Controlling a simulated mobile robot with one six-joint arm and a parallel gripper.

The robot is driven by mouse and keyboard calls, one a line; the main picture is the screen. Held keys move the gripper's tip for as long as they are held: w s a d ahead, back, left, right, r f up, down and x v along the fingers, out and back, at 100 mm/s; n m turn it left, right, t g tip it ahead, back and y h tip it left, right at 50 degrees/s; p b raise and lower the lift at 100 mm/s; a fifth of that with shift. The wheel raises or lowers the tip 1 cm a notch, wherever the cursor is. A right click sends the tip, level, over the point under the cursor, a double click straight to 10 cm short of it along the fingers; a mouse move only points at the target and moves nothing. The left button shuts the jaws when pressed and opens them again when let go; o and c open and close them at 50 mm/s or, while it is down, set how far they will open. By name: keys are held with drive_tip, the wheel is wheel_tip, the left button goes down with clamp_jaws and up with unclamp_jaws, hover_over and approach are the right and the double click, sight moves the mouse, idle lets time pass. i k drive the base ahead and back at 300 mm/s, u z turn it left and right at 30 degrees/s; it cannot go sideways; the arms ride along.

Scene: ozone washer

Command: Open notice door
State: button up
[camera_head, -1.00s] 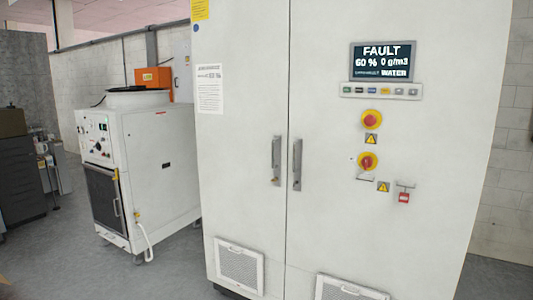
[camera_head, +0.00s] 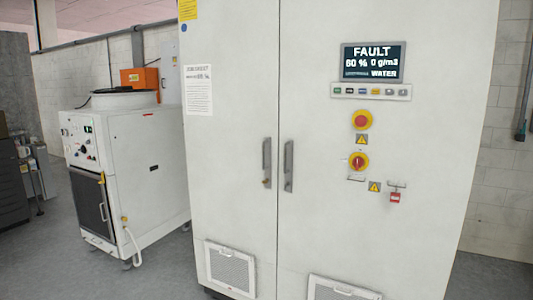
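A tall white cabinet with two doors stands in front of me. Its left door (camera_head: 228,130) carries a printed white notice sheet (camera_head: 198,90) and a yellow label (camera_head: 187,9) near its top left. A grey upright handle (camera_head: 266,162) sits at this door's right edge. The right door (camera_head: 320,210) has its own grey handle (camera_head: 288,166) beside the centre seam. Both doors are closed. My gripper is not in the picture.
The right door bears a display reading FAULT (camera_head: 373,62), a red emergency button (camera_head: 361,119) and a red switch (camera_head: 358,161). A white wheeled unit (camera_head: 140,170) stands close at left. Grey floor (camera_head: 60,255) is clear at lower left.

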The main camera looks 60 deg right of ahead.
sight(230, 62)
drive_tip(key=i, duration=0.9)
drive_tip(key=u, duration=0.05)
